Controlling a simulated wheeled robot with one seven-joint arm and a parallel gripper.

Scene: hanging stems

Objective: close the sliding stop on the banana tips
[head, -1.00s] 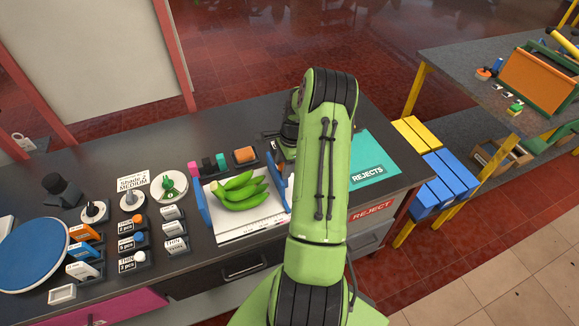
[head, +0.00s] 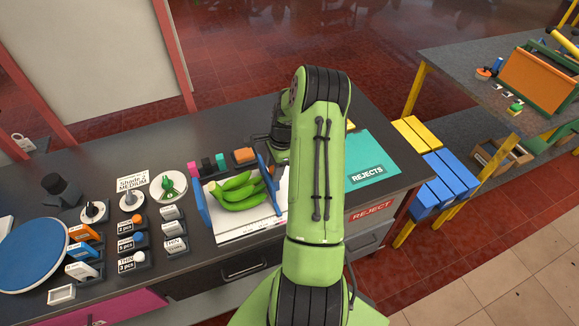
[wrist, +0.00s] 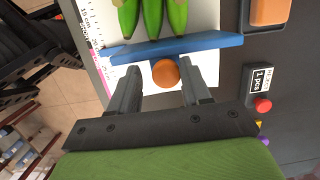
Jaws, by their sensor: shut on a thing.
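A bunch of green bananas (head: 238,193) lies on a white ruled board (head: 250,230). The bananas also show at the top of the wrist view (wrist: 151,15). The blue sliding stop (head: 269,190) stands on the right side of the bunch. In the wrist view the stop (wrist: 205,43) crosses right in front of the banana tips; I cannot tell whether it touches them. It carries a round orange-brown knob (wrist: 165,73). My gripper (wrist: 162,76) is shut on this knob, one finger each side. In the head view my arm hides the gripper.
A fixed blue side piece (head: 202,208) stands at the board's left. An orange block (head: 244,156) and small coloured blocks sit behind the board. A teal rejects mat (head: 371,158) lies right of my arm. In the wrist view a red button (wrist: 263,105) is at right.

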